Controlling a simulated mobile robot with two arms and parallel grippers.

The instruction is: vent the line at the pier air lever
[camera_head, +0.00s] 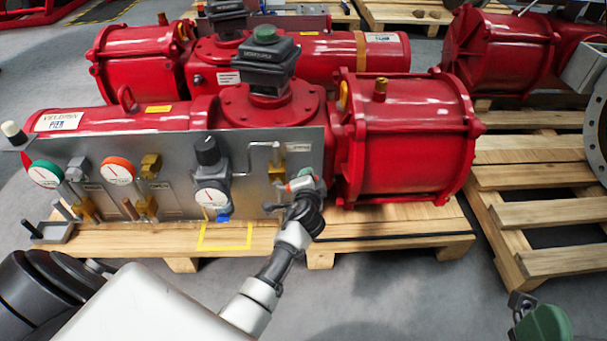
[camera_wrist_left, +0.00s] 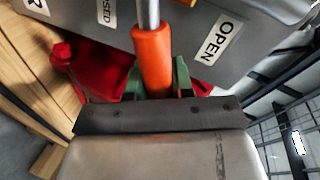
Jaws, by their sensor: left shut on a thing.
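The air lever has an orange grip and a metal rod. In the left wrist view its orange grip (camera_wrist_left: 152,62) stands between the green fingers of my left gripper (camera_wrist_left: 157,82), which is shut on it. In the head view the lever's orange part (camera_head: 299,184) shows at the lower right of the grey panel (camera_head: 240,150), with my left gripper (camera_head: 306,180) at it. An OPEN label (camera_wrist_left: 217,42) is right of the lever, and a partly cut label ending in "SED" (camera_wrist_left: 106,10) is to its left. A green and dark part, seemingly my right gripper (camera_head: 538,322), is cut off at the bottom right.
The panel carries a green-rimmed gauge (camera_head: 46,173), an orange-rimmed gauge (camera_head: 118,171) and a black-knobbed regulator (camera_head: 208,152). The red actuator (camera_head: 415,140) lies behind it on a wooden pallet (camera_head: 400,222). Another pallet (camera_head: 540,215) is at right. Grey floor is clear in front.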

